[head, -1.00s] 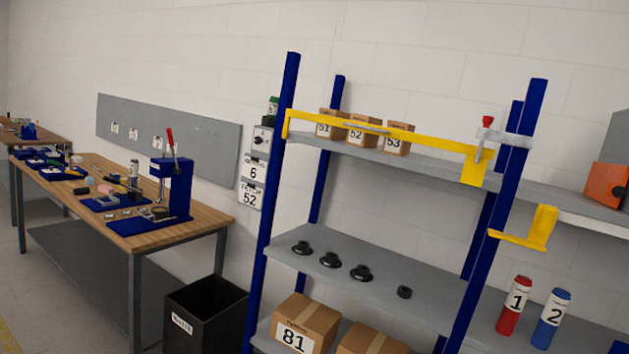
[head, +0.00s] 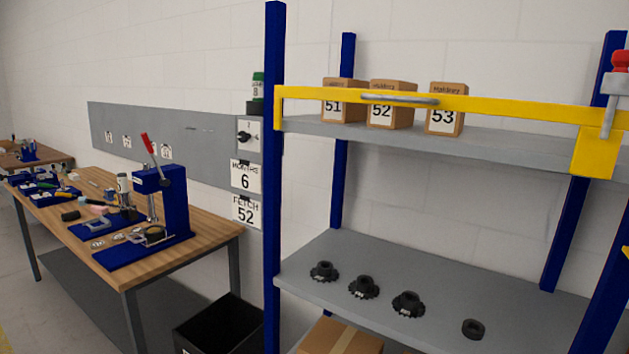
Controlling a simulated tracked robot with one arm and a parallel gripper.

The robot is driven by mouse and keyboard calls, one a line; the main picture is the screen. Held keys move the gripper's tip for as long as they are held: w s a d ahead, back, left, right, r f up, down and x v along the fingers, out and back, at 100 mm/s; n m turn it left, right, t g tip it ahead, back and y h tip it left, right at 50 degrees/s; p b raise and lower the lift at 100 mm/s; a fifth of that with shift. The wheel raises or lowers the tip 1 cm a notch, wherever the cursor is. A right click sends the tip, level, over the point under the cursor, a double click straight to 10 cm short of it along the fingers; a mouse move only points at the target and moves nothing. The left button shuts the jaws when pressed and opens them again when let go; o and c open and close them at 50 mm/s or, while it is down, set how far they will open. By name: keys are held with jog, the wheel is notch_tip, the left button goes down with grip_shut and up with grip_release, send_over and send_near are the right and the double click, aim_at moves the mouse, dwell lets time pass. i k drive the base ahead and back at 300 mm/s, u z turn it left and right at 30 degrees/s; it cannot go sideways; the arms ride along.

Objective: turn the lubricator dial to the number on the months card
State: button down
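The months card (head: 246,177) is a white card reading 6 on the wall panel, left of the shelf's blue post. The lubricator (head: 258,87) is a small green-topped canister with a dark base, partly hidden by that post; a digit that looks like 8 shows on it. Below it is a white plate with a black knob (head: 246,136), which looks like the dial; its setting is too small to read. A second card (head: 246,212) reading FETCH 52 hangs under the months card. My gripper is not in view.
A blue-posted shelf has a yellow bar (head: 500,104) across its front, with boxes 51, 52 (head: 392,104) and 53 behind it. A wooden bench (head: 205,236) with a blue press (head: 175,200) stands left. A black bin (head: 222,325) stands on the floor between bench and shelf.

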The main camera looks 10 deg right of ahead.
aim_at(242, 136)
jog(key=u, duration=0.1)
jog(key=k, duration=0.85)
jog(key=z, duration=0.2)
jog(key=i, duration=0.9)
jog(key=u, duration=0.1)
jog(key=k, duration=1.2)
jog(key=u, duration=0.35)
jog(key=i, duration=0.8)
jog(key=u, duration=0.3)
jog(key=i, duration=1.45)
jog(key=z, duration=0.35)
